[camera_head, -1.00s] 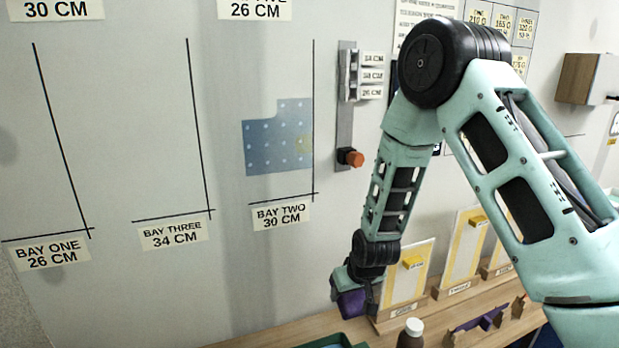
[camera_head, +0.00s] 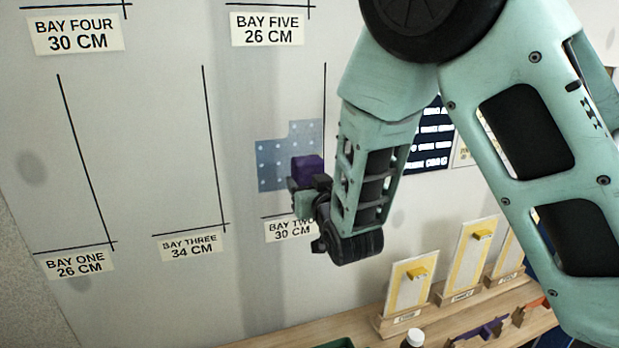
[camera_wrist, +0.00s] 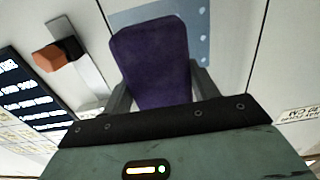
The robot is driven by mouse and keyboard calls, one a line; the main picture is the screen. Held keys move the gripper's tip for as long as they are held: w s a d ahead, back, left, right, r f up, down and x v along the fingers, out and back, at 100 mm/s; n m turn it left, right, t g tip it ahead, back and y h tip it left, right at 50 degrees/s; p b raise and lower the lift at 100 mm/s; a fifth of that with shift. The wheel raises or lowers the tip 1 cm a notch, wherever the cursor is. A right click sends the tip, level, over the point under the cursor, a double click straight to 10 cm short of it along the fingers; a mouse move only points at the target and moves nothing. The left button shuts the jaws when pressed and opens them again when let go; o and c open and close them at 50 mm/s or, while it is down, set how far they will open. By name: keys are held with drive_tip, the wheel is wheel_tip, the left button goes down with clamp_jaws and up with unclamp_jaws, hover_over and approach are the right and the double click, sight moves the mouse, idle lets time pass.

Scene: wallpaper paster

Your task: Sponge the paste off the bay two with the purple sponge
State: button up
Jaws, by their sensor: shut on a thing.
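My gripper (camera_head: 307,184) is shut on the purple sponge (camera_head: 307,168). The sponge also shows in the wrist view (camera_wrist: 152,62), between the two fingers. It is in front of the lower right part of a blue dotted patch (camera_head: 271,165) on the wall, in bay two. I cannot tell whether the sponge touches the wall. The sponge and gripper hide part of the patch, and the bay two label (camera_head: 283,231) is partly covered by my arm. No yellowish paste shows on the visible part of the patch.
An orange-red knob (camera_wrist: 48,59) on a metal strip sticks out from the wall beside bay two. The wall left of bay two is clear.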

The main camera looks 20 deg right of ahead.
sight(332, 158)
drive_tip(key=shift+f+b, duration=0.2)
drive_tip(key=shift+b, duration=0.2)
drive_tip(key=w+b, duration=0.1)
drive_tip(key=w, duration=0.5)
drive_tip(key=shift+w+r, duration=0.15)
drive_tip(key=shift+w, duration=0.05)
drive_tip(key=shift+w, duration=1.25)
idle(2.4)
idle(0.5)
drive_tip(key=shift+d, duration=1.65)
drive_tip(key=shift+d, duration=0.15)
drive_tip(key=shift+d, duration=1.75)
drive_tip(key=shift+d, duration=0.15)
drive_tip(key=shift+d, duration=1.5)
